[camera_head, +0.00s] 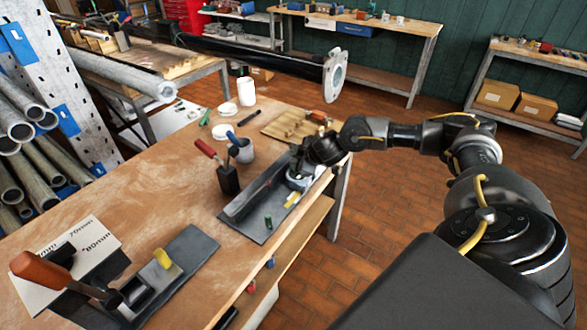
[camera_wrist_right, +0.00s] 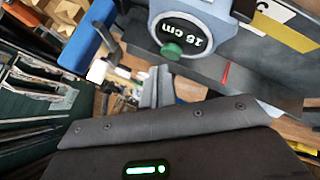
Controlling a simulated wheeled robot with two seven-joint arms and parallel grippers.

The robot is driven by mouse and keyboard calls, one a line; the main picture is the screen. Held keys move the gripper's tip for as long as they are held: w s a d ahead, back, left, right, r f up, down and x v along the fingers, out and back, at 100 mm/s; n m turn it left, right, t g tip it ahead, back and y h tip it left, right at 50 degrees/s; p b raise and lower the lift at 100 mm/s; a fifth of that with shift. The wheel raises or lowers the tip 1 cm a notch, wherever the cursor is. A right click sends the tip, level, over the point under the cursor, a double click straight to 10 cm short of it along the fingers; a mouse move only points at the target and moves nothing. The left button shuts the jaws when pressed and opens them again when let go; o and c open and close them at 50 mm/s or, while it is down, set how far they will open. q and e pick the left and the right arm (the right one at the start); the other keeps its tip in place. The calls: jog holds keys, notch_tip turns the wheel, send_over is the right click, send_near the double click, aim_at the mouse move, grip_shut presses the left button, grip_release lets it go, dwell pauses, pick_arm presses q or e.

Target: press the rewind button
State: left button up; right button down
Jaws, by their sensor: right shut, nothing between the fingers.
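A grey-blue device (camera_wrist_right: 195,22) with a black "15 cm" display is at the top of the right wrist view. A round green button (camera_wrist_right: 172,50) sticks out of its near side; no label on it is readable. In the head view the device (camera_head: 298,181) is a small pale shape on the dark mat, mostly covered by my right gripper (camera_head: 297,172). In the right wrist view my right gripper (camera_wrist_right: 158,84) is shut and empty, its fingertips just below the green button; I cannot tell whether they touch it. My left gripper is not in view.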

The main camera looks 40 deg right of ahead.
jog(key=shift+f, duration=0.35)
jog(key=shift+f+b, duration=0.3)
jog(key=shift+f, duration=0.2)
dwell(0.8)
jog(key=shift+r, duration=0.1)
jog(key=shift+r+p, duration=0.85)
jog(key=shift+p, duration=0.25)
notch_tip(320, 180, up, 5)
jog(key=p, duration=0.5)
jog(key=shift+a, duration=0.1)
